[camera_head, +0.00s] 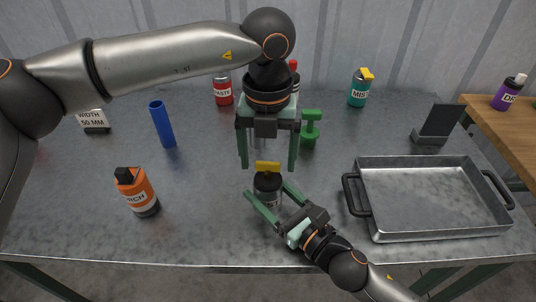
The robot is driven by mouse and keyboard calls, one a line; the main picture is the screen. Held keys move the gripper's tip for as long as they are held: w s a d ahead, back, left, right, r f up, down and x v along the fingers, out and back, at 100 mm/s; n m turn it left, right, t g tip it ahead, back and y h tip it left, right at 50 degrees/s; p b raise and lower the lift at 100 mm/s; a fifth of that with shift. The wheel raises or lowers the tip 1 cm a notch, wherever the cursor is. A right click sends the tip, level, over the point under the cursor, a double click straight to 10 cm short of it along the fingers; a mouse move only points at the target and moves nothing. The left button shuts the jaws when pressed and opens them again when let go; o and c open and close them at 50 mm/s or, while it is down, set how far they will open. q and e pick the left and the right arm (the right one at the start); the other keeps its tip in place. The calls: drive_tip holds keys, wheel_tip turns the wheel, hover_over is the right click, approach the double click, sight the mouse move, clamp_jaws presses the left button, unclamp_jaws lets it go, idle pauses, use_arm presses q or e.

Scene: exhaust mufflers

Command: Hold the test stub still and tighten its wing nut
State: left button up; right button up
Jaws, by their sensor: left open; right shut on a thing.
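The test stub (267,186) is a short dark and silvery cylinder standing upright near the front middle of the table. A yellow wing nut (268,166) sits on its top. My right gripper (267,199) reaches in from the lower right and is shut on the stub, with one green finger on either side. My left gripper (268,166) points down from above, open, with its fingers spread wide to the left and right. Its fingertips are near the height of the wing nut in the picture; I cannot tell the exact gap.
A metal tray (376,222) with black handles lies at the right. An orange torch can (137,192) and a blue tube (162,124) stand at the left. Behind are a red paste can (223,90), a green object (311,128) and a teal bottle (358,91).

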use_arm(q)
drive_tip(key=shift+c, duration=0.4)
drive_tip(key=c, duration=1.3)
drive_tip(key=shift+m, duration=0.3)
drive_tip(key=m, duration=0.3)
drive_tip(key=shift+m, duration=0.3)
drive_tip(key=m, duration=0.4)
drive_tip(key=shift+m, duration=0.3)
drive_tip(key=m, duration=0.4)
drive_tip(key=shift+m, duration=2.4)
